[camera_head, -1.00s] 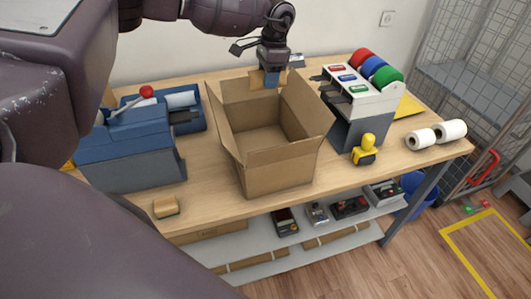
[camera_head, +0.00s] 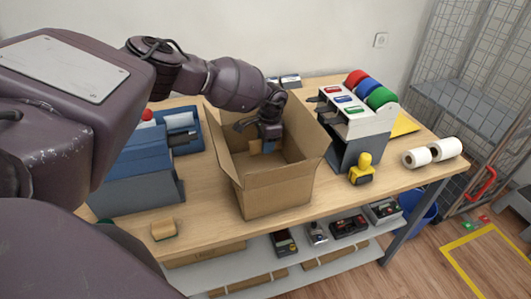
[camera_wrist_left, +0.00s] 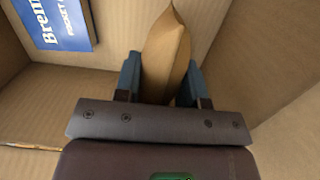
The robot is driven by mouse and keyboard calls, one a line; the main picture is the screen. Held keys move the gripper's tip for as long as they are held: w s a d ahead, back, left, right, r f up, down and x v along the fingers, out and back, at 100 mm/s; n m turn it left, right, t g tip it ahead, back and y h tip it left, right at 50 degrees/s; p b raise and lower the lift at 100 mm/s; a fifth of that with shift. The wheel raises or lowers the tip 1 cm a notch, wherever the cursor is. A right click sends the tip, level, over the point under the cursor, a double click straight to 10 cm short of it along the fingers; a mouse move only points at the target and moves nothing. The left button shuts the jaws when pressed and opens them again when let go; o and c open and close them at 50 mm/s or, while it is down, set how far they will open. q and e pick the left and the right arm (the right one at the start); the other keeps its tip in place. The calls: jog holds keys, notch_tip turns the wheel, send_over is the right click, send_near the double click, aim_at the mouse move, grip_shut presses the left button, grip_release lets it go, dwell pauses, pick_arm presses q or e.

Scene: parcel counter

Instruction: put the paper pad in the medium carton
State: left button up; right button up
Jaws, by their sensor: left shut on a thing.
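The medium carton (camera_head: 278,196) stands open on the counter with its flaps spread. My left gripper (camera_head: 268,147) reaches down inside it. It is shut on the paper pad (camera_wrist_left: 168,48), a brown crumpled piece that stands up between the blue fingers in the left wrist view. In the head view a bit of the pad (camera_head: 255,147) shows beside the fingers, inside the carton. I cannot tell whether the pad touches the carton's floor. My right gripper is not in view.
A blue box with "pocket" lettering (camera_wrist_left: 62,22) lies in the carton. Blue machine (camera_head: 140,175) stands left, a tape dispenser (camera_head: 362,128) and yellow-handled stamp (camera_head: 362,168) right. A tan block (camera_head: 164,229) lies at the front edge.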

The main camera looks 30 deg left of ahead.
pick_arm(q)
notch_tip(320, 180, down, 4)
jog(key=shift+f, duration=0.1)
dwell(0.4)
jog(key=shift+f, duration=0.1)
jog(key=o, duration=0.9)
jog(key=r, duration=0.8)
jog(key=w+d+r, duration=0.1)
jog(key=r, duration=0.3)
jog(key=shift+r+b, duration=0.15)
jog(key=shift+b, duration=0.15)
